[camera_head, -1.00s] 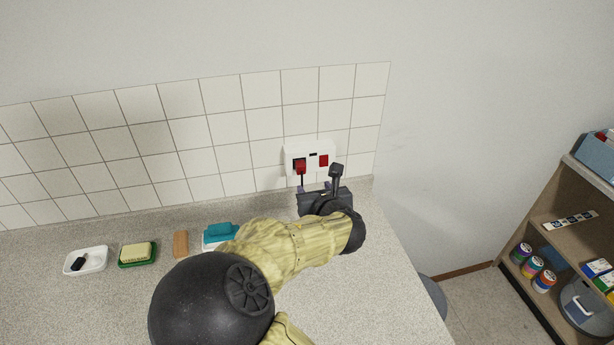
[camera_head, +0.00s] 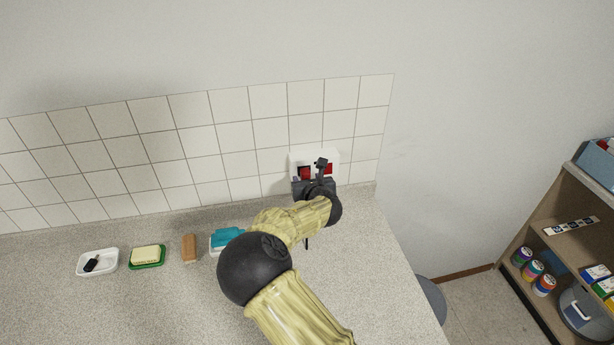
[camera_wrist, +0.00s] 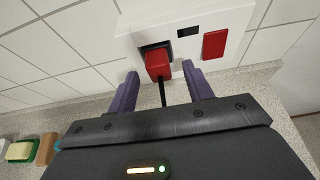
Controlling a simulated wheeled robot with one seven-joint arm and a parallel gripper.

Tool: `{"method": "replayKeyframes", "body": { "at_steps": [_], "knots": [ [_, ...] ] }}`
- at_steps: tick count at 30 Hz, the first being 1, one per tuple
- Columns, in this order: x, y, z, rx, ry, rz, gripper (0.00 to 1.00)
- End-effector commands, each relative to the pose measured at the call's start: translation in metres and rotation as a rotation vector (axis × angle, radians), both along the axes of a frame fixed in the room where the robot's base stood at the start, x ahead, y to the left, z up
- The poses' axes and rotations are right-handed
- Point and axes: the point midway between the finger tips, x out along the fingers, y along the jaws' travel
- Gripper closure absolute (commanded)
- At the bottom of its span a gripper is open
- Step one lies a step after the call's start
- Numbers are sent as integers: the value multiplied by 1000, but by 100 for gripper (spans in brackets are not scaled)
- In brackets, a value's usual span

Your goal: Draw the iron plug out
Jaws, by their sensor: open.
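The red iron plug (camera_wrist: 158,64) sits in the left socket of the white wall outlet (camera_wrist: 133,46), its dark cord hanging down. In the head view the plug (camera_head: 305,172) shows just above my gripper, which covers its lower part. My gripper (camera_wrist: 159,80) is open, its two purple fingers pointing at the outlet. In the wrist view the fingertips lie to the left and right of the plug's lower end and cord, with gaps on both sides. I cannot tell how far the tips reach along the plug.
A red switch (camera_wrist: 214,44) is on the outlet's right side. On the counter (camera_head: 150,305) at left are a white dish (camera_head: 110,263), a green dish with a yellow block (camera_head: 147,256), a brown block (camera_head: 190,248) and a teal item (camera_head: 228,237). Shelves (camera_head: 560,240) stand at right.

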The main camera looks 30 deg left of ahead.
Motion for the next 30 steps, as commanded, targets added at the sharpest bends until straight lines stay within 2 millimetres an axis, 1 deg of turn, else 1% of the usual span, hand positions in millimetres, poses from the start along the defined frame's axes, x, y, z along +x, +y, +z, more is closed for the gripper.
{"method": "replayKeyframes", "body": {
  "at_steps": [4,12,13,17,18,20,21,22,24,30],
  "knots": [
    [6,5,-3,-1,1,0,49],
    [6,6,-4,0,0,1,49],
    [6,6,-4,0,0,1,51],
    [6,6,-4,0,1,1,77],
    [6,6,-4,0,1,1,84],
    [6,6,-4,0,1,1,96],
    [6,6,-4,0,1,1,97],
    [6,6,-4,0,1,1,81],
    [6,6,-4,0,1,1,93],
    [5,5,-4,-1,1,0,94]
  ]
}}
